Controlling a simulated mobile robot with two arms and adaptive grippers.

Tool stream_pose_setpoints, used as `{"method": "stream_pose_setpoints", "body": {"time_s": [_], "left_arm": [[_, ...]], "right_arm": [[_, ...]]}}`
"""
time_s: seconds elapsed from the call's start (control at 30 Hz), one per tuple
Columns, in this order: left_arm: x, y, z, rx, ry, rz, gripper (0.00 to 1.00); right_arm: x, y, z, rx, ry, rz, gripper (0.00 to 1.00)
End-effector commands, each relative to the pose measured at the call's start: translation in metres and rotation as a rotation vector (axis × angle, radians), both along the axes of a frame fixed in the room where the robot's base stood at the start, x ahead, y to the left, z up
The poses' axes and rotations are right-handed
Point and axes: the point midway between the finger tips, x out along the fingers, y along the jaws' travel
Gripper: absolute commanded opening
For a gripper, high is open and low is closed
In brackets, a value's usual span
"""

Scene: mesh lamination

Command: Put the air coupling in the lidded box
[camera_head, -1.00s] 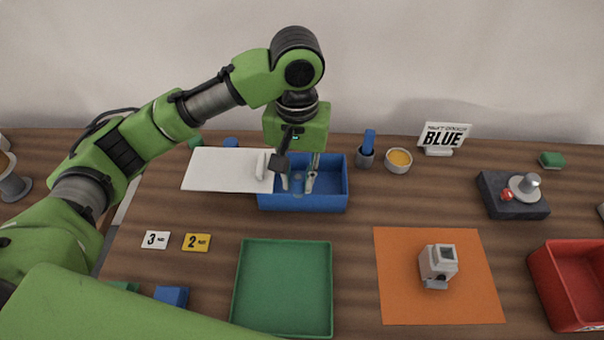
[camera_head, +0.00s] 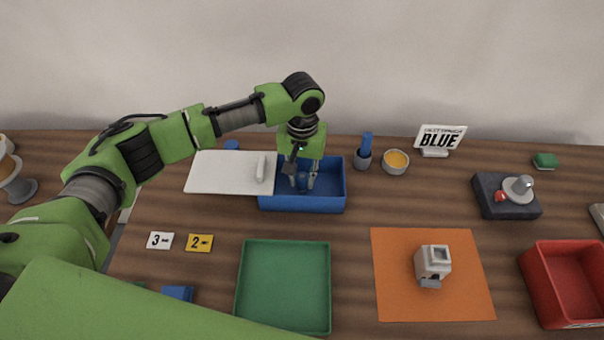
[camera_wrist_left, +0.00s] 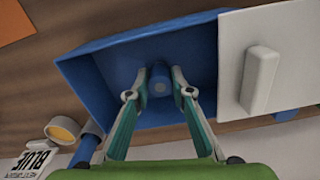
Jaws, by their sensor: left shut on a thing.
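The lidded box (camera_head: 330,200) is a blue open-topped box at the back middle of the table. Its white lid (camera_head: 225,172) lies to the left side, leaving the box open. My left gripper (camera_head: 302,184) points down with its fingertips inside the box. It is shut on a blue round part with a grey centre, apparently the air coupling (camera_wrist_left: 160,79), seen between the fingers in the left wrist view. The box wall (camera_wrist_left: 90,70) surrounds it there. I cannot tell whether the part touches the box floor. My right gripper is not in view.
A blue-handled tool in a grey cup (camera_head: 364,160) and a yellow-filled bowl (camera_head: 396,162) stand just right of the box. A green tray (camera_head: 285,243) lies in front. An orange mat (camera_head: 385,290) with a grey-white part and a red bin (camera_head: 535,285) are to the right.

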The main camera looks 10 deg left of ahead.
Motion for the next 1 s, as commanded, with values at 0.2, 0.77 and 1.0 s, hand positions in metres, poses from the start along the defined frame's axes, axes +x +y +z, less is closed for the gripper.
{"method": "stream_pose_setpoints", "body": {"time_s": [0.2, 0.77, 1.0], "left_arm": [[0.000, 0.000, -0.001, 0.000, 0.000, 0.000, 0.00], [0.000, 0.000, 0.002, -0.001, -0.002, -0.001, 0.38], [0.002, -0.001, 0.043, -0.003, -0.005, 0.000, 0.38]], "right_arm": [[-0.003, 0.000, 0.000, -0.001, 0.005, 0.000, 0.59], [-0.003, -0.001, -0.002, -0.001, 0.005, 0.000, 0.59], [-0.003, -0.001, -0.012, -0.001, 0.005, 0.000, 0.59]]}}
